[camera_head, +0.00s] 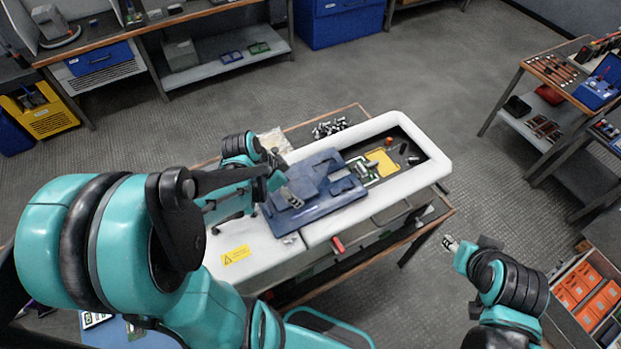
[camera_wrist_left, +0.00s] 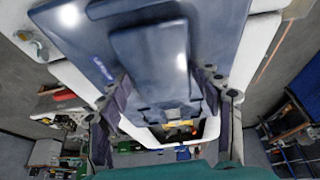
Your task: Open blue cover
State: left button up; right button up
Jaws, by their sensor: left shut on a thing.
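The blue cover (camera_head: 318,194) lies over the middle of the white capacitor bank housing (camera_head: 432,166). The right part of the housing's recess is uncovered and shows a yellow part (camera_head: 381,162). My left gripper (camera_head: 275,170) is at the cover's upper left side. In the left wrist view the cover (camera_wrist_left: 195,25) fills the upper middle, and the fingers of my left gripper (camera_wrist_left: 165,100) stand on both sides of its raised block, shut on it. My right gripper (camera_head: 452,243) is at the lower right, apart from the housing; its fingers are too small to judge.
The housing rests on a workbench (camera_head: 350,112) with small metal parts (camera_head: 330,127) behind it. A red piece (camera_head: 338,244) is on the housing's front side. Shelves with tools (camera_head: 560,75) stand at the right. The floor between is clear.

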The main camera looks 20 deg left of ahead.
pick_arm(q)
jog(key=shift+s+a, duration=0.6)
jog(key=shift+s, duration=0.15)
jog(key=o, duration=1.7)
jog(key=shift+s+a, duration=0.15)
jog(key=shift+s, duration=0.1)
jog(key=shift+w, duration=0.1)
jog(key=shift+r, duration=0.1)
jog(key=v, duration=1.1)
jog(key=shift+s+r, duration=0.25)
jog(key=shift+r, duration=0.1)
jog(key=shift+a, duration=0.1)
